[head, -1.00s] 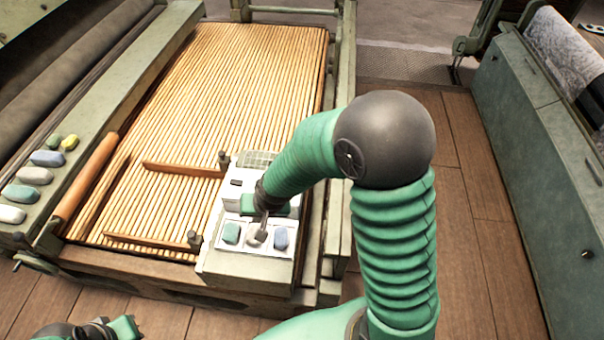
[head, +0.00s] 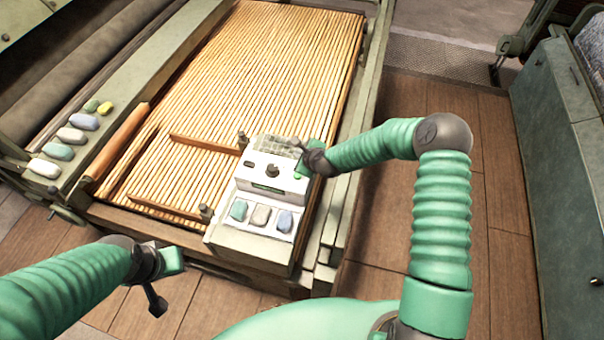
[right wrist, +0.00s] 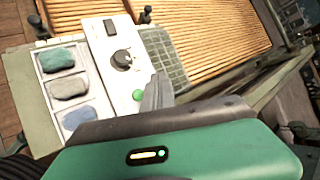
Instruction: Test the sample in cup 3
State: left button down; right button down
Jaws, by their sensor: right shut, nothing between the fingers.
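A pale tester box (head: 262,182) sits on the slatted bed's near right corner. It has a black dial (head: 272,171) and a dark display slot on its front. A white tray (head: 250,226) in front holds a green lump (head: 239,211), a grey lump (head: 260,215) and a blue lump (head: 285,221), each in its own place. No cup numbers are legible. My right gripper (head: 307,165) is at the box's right side, shut and empty. In the right wrist view its fingers (right wrist: 154,96) are beside a green button (right wrist: 138,95); contact is unclear. My left gripper (head: 160,280) hangs at lower left, away from the box.
A grey grid panel (right wrist: 165,62) lies behind the dial. Several coloured lumps (head: 58,151) sit on the ledge at left. Wooden bars (head: 205,144) and dark posts stand on the slats left of the box. A green cabinet (head: 565,120) stands at far right, beyond open floor.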

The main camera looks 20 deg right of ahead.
aim_at(299, 177)
jog(key=shift+a+f, duration=0.1)
notch_tip(299, 177, down, 9)
jog(key=b, duration=0.7)
jog(key=shift+r, duration=0.2)
jog(key=shift+a+f, duration=0.1)
dwell(1.4)
jog(key=shift+f+b, duration=0.25)
jog(key=shift+b, duration=0.05)
